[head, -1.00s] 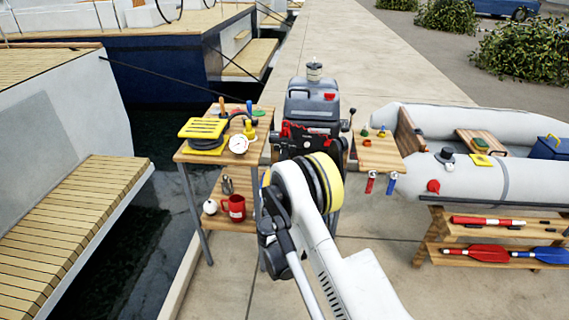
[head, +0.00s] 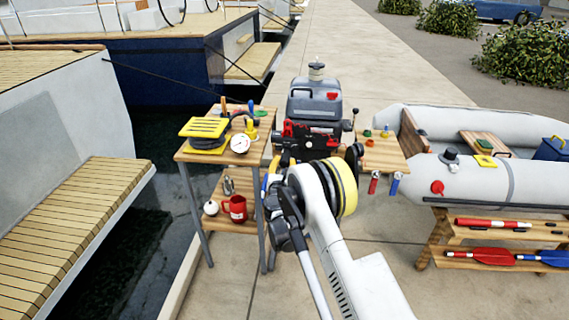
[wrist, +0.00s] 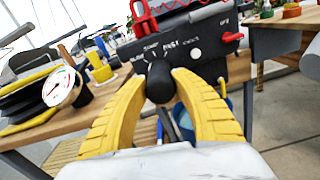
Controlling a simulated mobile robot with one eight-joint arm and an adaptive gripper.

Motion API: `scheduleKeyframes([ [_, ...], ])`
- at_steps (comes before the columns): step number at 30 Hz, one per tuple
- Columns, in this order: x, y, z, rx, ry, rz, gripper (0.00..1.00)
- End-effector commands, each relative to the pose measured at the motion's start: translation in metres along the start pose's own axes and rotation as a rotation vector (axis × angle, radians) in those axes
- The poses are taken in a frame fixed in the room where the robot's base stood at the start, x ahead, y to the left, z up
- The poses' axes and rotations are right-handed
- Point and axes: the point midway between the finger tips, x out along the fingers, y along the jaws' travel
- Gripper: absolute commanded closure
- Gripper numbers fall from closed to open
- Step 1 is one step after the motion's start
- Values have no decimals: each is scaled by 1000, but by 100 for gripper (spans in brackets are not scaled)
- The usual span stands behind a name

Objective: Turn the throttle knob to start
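The throttle knob (wrist: 160,82) is a dark, rounded knob on the front of a black control panel (wrist: 205,60) in the wrist view. Small white lettering sits above it; FAST is readable and another word looks like START. My gripper (wrist: 160,76) has its yellow fingers on either side of the knob, with the tips appearing to touch it. The knob's pointer setting cannot be told. In the head view, the panel (head: 308,138) is on the grey engine (head: 313,103), and my arm mostly hides the gripper and knob.
A small wooden shelf (head: 385,158) and grey inflatable boat (head: 480,180) are at right.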

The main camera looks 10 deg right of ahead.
Motion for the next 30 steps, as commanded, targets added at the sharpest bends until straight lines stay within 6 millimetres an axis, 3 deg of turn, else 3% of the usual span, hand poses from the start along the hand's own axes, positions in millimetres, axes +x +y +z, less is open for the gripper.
scheduleKeyframes([
  [14,0,0,0,91,0,0,100],
  [30,0,0,0,498,1,0,100],
])
